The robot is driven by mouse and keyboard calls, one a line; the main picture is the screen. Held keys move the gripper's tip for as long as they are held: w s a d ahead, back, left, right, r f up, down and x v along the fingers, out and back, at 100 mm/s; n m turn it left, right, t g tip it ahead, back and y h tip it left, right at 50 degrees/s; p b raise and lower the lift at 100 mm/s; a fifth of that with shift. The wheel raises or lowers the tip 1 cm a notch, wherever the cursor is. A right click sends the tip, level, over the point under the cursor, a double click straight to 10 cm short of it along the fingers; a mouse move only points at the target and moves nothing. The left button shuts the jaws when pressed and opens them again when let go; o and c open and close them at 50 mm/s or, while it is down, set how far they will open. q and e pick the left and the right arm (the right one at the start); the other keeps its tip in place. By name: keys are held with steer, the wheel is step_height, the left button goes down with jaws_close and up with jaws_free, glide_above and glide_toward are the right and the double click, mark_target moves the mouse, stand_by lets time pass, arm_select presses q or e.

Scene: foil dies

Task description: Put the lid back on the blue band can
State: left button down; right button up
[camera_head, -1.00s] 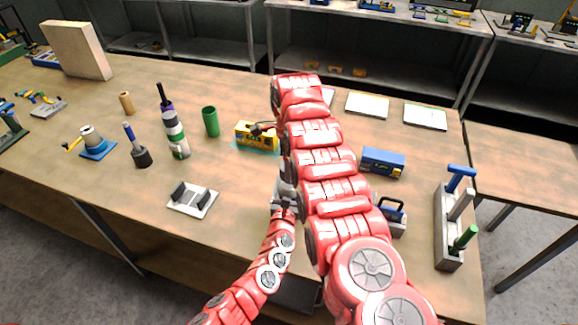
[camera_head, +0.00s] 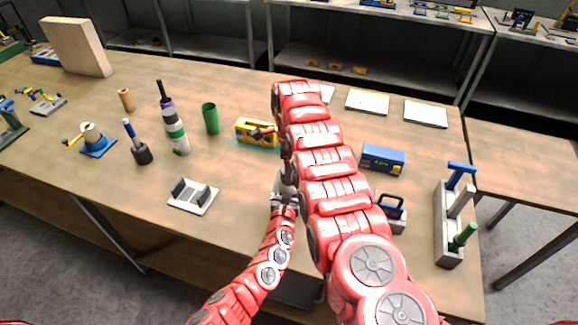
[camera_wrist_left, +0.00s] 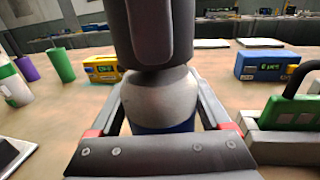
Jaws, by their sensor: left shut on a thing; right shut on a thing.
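In the left wrist view a pale grey rounded body (camera_wrist_left: 160,96) with a dark blue band (camera_wrist_left: 165,128) below it stands between my left fingers; I take it as the blue band can with its lid region on top. My left gripper (camera_wrist_left: 162,112) is shut around it. My right gripper (camera_head: 288,172) comes down from above, its dark finger (camera_wrist_left: 150,35) over the dark neck at the top of the grey body. The lid in its grip is mostly hidden, and I cannot tell whether lid and can touch. In the head view my right arm covers most of this.
A yellow box (camera_head: 256,133) stands just behind, left of my right arm. A blue box (camera_head: 382,158) and a grey holder with a black handle (camera_head: 392,212) are to the right. A green cup (camera_head: 210,119), a banded bottle (camera_head: 175,133) and a small rack (camera_head: 192,196) are left.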

steer(key=shift+f, duration=0.6)
stand_by(0.5)
steer(key=o, duration=1.3)
steer(key=shift+c, duration=0.2)
step_height(320, 180, up, 11)
steer(key=shift+f, duration=0.15)
steer(key=shift+r, duration=0.6)
